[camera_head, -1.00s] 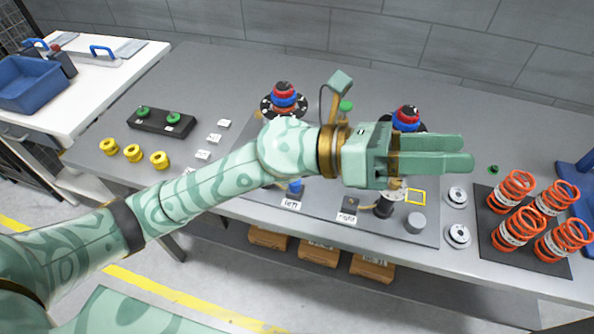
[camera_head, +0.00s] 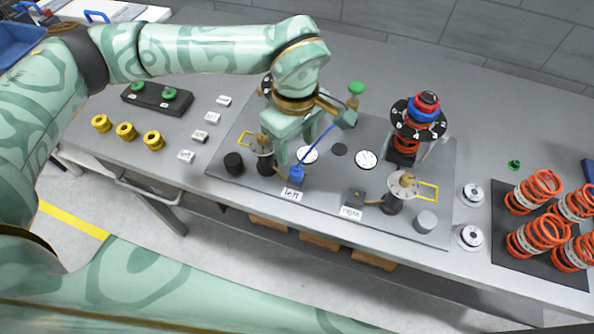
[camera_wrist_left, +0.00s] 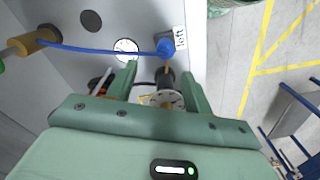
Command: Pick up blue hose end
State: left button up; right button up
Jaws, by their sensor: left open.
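In the left wrist view, the blue hose end (camera_wrist_left: 166,47) is beyond the fingertips, next to the "left" label. My left gripper (camera_head: 296,150) is open and empty, pointing down above the board, just behind the hose end. Its two fingers (camera_wrist_left: 158,75) show in the wrist view, apart from the plug. My right gripper is not in view.
A round brass-centred disc (camera_wrist_left: 165,99) lies between the fingers in the wrist view. A spring tower (camera_head: 405,135) stands at the board's right. Orange springs (camera_head: 540,235) sit on a dark mat at right. Yellow rings (camera_head: 126,131) are at left.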

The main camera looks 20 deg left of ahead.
aim_at(297, 170)
pick_arm(q)
notch_tip(297, 170, down, 2)
jog(key=shift+f, duration=0.15)
jog(key=f, duration=0.3)
jog(key=s+f+b, duration=0.1)
jog(key=shift+d+f, duration=0.25)
jog(key=shift+d, duration=0.05)
jog(key=shift+f, duration=0.45)
jog(key=c, duration=1.1)
